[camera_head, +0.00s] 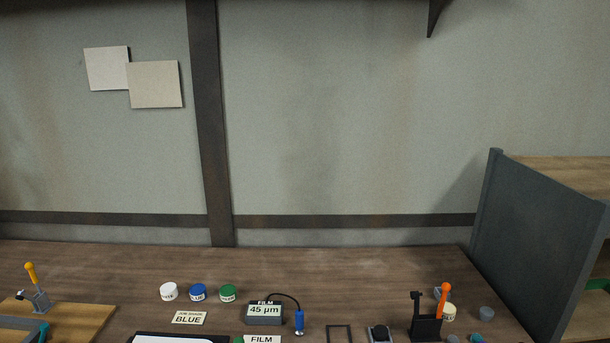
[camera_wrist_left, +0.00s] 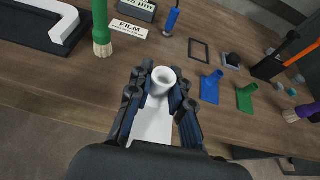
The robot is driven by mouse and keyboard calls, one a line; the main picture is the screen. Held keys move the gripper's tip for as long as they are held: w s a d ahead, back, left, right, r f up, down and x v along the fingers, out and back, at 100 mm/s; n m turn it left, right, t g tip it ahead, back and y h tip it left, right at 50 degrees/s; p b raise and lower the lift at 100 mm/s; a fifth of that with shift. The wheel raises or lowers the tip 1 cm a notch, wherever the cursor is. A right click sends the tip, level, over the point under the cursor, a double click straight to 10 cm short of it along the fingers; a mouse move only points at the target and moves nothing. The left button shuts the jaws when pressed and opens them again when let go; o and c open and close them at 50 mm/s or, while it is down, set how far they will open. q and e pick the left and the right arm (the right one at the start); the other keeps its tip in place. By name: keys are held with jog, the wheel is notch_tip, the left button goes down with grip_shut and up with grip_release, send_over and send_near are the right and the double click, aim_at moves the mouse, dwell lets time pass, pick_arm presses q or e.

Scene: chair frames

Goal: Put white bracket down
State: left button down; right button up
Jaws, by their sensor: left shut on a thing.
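The white bracket (camera_wrist_left: 152,122), with a round hollow end and a flat plate, is between the fingers of my left gripper (camera_wrist_left: 162,84) in the left wrist view. The gripper is shut on it near the table's front edge. I cannot tell whether the bracket touches the table (camera_wrist_left: 60,83). A blue bracket (camera_wrist_left: 210,88) and a green bracket (camera_wrist_left: 246,98) of similar shape lie to its right. Neither gripper shows in the head view, and my right gripper is not in view.
A green-handled brush (camera_wrist_left: 101,30) and a dark tray holding a white frame (camera_wrist_left: 70,24) are at the wrist view's upper left. A thin black frame (camera_wrist_left: 199,50) lies beyond the brackets. An orange-handled clamp (camera_head: 427,320) and a film gauge (camera_head: 265,313) stand on the table.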

pick_arm(q)
jog(key=s+a+r, duration=0.1)
jog(key=a+r, duration=0.4)
jog(key=a, duration=0.3)
jog(key=s+a+r, duration=0.1)
jog(key=a+r, duration=0.3)
jog(key=a, duration=0.4)
jog(key=shift+a+r+m+h+b, duration=0.2)
jog(key=shift+r+m+h+b, duration=0.1)
jog(key=shift+r+h+b, duration=0.1)
jog(key=shift+f, duration=0.1)
